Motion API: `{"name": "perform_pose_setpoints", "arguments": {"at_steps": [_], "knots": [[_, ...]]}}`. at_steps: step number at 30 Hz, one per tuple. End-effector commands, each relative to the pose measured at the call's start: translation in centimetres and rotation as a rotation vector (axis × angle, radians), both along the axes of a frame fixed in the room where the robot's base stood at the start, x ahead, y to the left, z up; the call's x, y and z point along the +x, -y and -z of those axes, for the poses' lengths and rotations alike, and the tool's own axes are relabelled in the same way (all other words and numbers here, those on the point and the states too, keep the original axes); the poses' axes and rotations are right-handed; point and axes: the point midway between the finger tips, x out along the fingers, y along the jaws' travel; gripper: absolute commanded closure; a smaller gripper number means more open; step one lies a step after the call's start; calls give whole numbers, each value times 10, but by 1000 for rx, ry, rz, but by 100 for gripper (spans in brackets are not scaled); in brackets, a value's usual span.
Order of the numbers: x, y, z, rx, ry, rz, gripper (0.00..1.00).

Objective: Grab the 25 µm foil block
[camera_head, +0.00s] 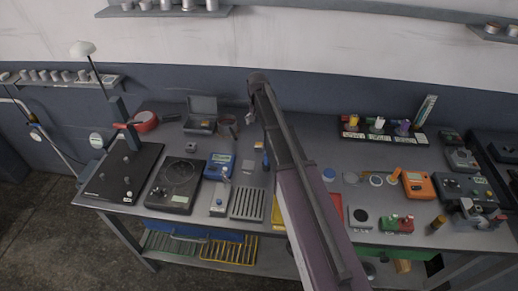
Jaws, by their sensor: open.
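My arm rises from the bottom of the head view across the middle of the workbench (175,133). Its far end is near the back wall. My gripper's jaws cannot be made out; they seem hidden at or behind the arm. Several small blocks and parts lie on the bench, among them a small grey block (248,165) left of the arm. I cannot read any label, so I cannot tell which piece is the 25 µm foil block.
Left of the arm are a black plate (121,172), a round-dial device (173,187), a blue meter (219,166), a slotted grey tray (247,204) and an open case (201,122). Right are an orange meter (418,185) and a bottle rack (383,136). The bench is crowded.

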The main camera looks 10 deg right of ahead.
Motion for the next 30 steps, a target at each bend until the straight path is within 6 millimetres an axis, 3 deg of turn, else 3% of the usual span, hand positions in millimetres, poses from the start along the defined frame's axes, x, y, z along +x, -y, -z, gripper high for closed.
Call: {"name": "perform_pose_setpoints", "arguments": {"at_steps": [30], "knots": [[0,1,78,0,0,0,9]]}}
